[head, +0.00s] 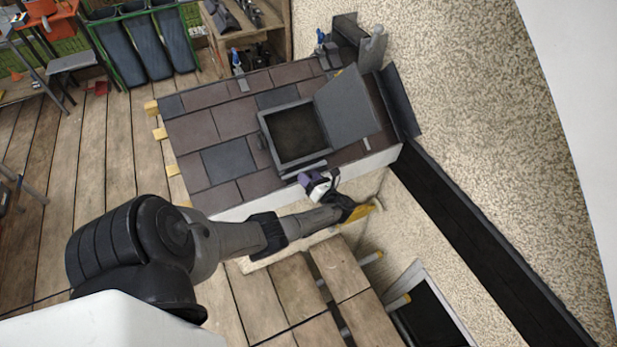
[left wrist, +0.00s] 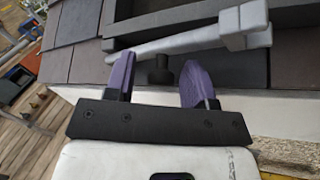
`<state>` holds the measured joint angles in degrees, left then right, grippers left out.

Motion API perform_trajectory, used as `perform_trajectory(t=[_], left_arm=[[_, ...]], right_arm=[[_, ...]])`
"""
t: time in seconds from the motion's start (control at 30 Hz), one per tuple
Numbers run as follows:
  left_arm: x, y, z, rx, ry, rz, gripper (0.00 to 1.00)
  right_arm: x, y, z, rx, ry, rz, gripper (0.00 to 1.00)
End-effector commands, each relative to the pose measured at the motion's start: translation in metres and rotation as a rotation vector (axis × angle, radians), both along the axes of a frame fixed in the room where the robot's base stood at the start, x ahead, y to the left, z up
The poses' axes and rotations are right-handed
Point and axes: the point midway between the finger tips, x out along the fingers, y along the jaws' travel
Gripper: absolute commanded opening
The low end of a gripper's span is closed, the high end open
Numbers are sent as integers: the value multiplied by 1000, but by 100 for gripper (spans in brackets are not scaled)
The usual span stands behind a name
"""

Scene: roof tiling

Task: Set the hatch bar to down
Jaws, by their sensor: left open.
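The roof hatch (head: 266,136) is a dark opening with a grey frame. Its grey lid (head: 345,106) stands open to the right. The hatch bar (left wrist: 185,42) is a light grey lever with a thicker block at its right end, crossing just beyond my fingertips. In the head view a grey bar (head: 304,170) lies along the frame's near edge. My left gripper (head: 318,183) is at the roof's near edge, just below that bar. In the left wrist view its purple fingers (left wrist: 158,75) are apart, with a small black knob (left wrist: 160,70) showing between them. My right gripper is not in view.
Brown and grey tiles (head: 228,160) cover the roof around the hatch. A pebbled wall (head: 480,110) rises to the right, with a dark channel (head: 465,230) at its foot. Wooden planks (head: 290,285) lie below. A green rack (head: 142,45) and wooden shelf stand behind.

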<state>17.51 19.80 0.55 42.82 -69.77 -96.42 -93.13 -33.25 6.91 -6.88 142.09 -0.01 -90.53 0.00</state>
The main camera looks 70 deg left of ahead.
Motion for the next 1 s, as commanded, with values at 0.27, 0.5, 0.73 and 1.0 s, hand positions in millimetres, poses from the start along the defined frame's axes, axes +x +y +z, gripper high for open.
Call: perform_trajectory(t=[0.27, 0.5, 0.73, 1.0], left_arm=[[15, -36, -3, -3, -1, -2, 50], [33, -80, -6, -3, -1, -1, 50], [45, -111, -8, -2, 0, 0, 50], [51, -126, -9, 0, 0, -1, 50]], right_arm=[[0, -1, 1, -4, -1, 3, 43], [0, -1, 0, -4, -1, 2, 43], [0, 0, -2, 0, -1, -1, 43], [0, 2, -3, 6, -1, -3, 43]])
